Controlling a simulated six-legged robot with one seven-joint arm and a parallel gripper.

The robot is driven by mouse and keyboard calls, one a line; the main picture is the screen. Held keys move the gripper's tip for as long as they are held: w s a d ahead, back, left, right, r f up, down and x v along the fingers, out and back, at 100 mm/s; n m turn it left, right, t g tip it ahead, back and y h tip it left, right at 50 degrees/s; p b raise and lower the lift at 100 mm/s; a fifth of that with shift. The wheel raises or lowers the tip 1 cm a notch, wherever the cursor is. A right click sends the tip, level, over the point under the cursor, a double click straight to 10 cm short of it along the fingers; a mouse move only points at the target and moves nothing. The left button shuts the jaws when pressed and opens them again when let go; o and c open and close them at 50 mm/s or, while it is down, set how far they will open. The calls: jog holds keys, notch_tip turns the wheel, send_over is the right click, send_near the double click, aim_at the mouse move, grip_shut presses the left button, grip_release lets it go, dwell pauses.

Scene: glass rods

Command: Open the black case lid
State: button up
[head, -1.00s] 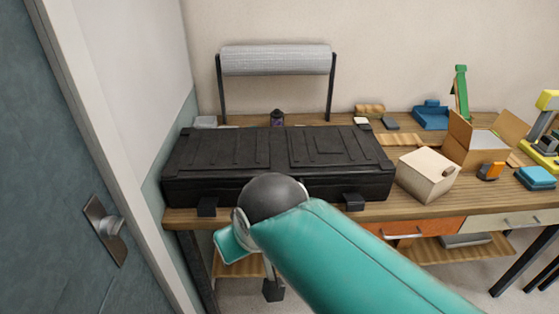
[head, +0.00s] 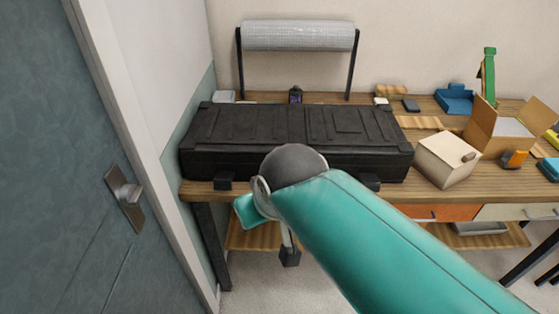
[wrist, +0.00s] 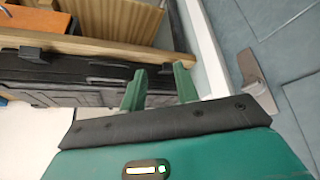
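The black case (head: 297,160) lies on the wooden table, with its ribbed lid (head: 255,122) shut. My teal arm covers part of the case's front in the head view. In the wrist view the case (wrist: 50,75) shows at the left, turned over in the picture. My gripper (wrist: 160,67) has two green fingers apart with nothing between them. It appears clear of the case.
A grey door (head: 85,200) with a metal handle stands close at the left. A cream box (head: 446,160) sits beside the case's right end. An open cardboard box (head: 510,128) is farther right. A roll on a stand (head: 298,36) rises behind the case.

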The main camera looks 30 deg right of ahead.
jog(key=shift+o, duration=0.4)
jog(key=w+d+f+n+t+h, duration=0.1)
jog(key=w+d+n+t+h, duration=0.1)
jog(key=w+d, duration=0.8)
jog(key=d+t+h, duration=0.1)
jog(key=d, duration=0.2)
jog(key=shift+w+d+f+n, duration=0.15)
jog(key=shift+f+n, duration=0.15)
jog(key=shift+n, duration=0.1)
jog(key=w+d+f+n+t, duration=0.2)
jog(key=w+d+n+t, duration=0.15)
jog(key=d, duration=0.45)
jog(key=s+d+f+n+t+y, duration=0.3)
jog(key=s+f+n+y, duration=0.5)
jog(key=n, duration=0.5)
jog(key=x, duration=1.5)
jog(key=shift+w+d+f, duration=0.15)
jog(key=shift+d+f, duration=0.05)
jog(key=shift+d, duration=0.05)
jog(key=shift+c, duration=0.5)
grip_shut()
